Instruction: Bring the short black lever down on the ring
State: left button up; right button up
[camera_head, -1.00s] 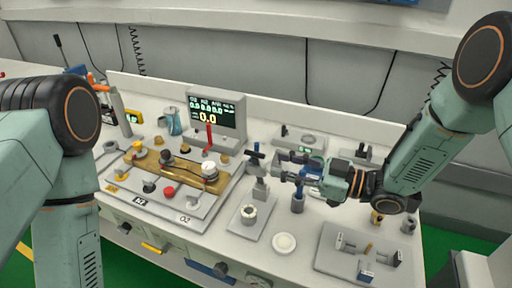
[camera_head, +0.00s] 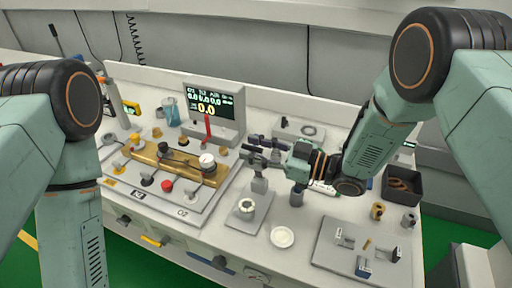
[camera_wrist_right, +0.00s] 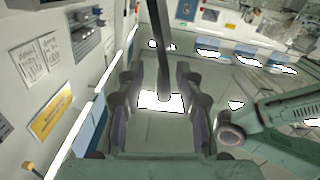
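A grey base plate (camera_head: 237,224) carries a pale ring (camera_head: 246,206) and a short grey post (camera_head: 260,182). The short black lever sits at the post's top, mostly hidden by my right gripper (camera_head: 258,150) in the head view. In the right wrist view a dark bar (camera_wrist_right: 160,45), which looks like the lever, runs between the two fingers. My right gripper (camera_wrist_right: 155,104) is open there, with a gap on both sides of the bar. The lever stands above the ring, apart from it. My left gripper is outside the view.
A panel with a brass block (camera_head: 150,160) and knobs lies to the left, below a monitor (camera_head: 210,103). A white round dish (camera_head: 283,237) and a grey fixture plate (camera_head: 335,256) lie to the right. A black bin (camera_head: 402,185) stands at far right.

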jog(key=shift+s+a+r, duration=0.25)
jog(key=shift+s+a, duration=0.05)
jog(key=shift+s, duration=0.15)
jog(key=shift+c, duration=0.4)
jog(key=shift+w+d+f, duration=0.25)
jog(key=shift+w+f, duration=0.05)
jog(key=shift+w, duration=0.2)
jog(key=c, duration=0.4)
jog(key=shift+c, duration=1)
jog(key=shift+s+a+r, duration=0.15)
jog(key=shift+s+r, duration=0.1)
jog(key=shift+s, duration=0.05)
grip_shut()
jog(key=shift+w, duration=0.25)
jog(key=shift+s, duration=0.1)
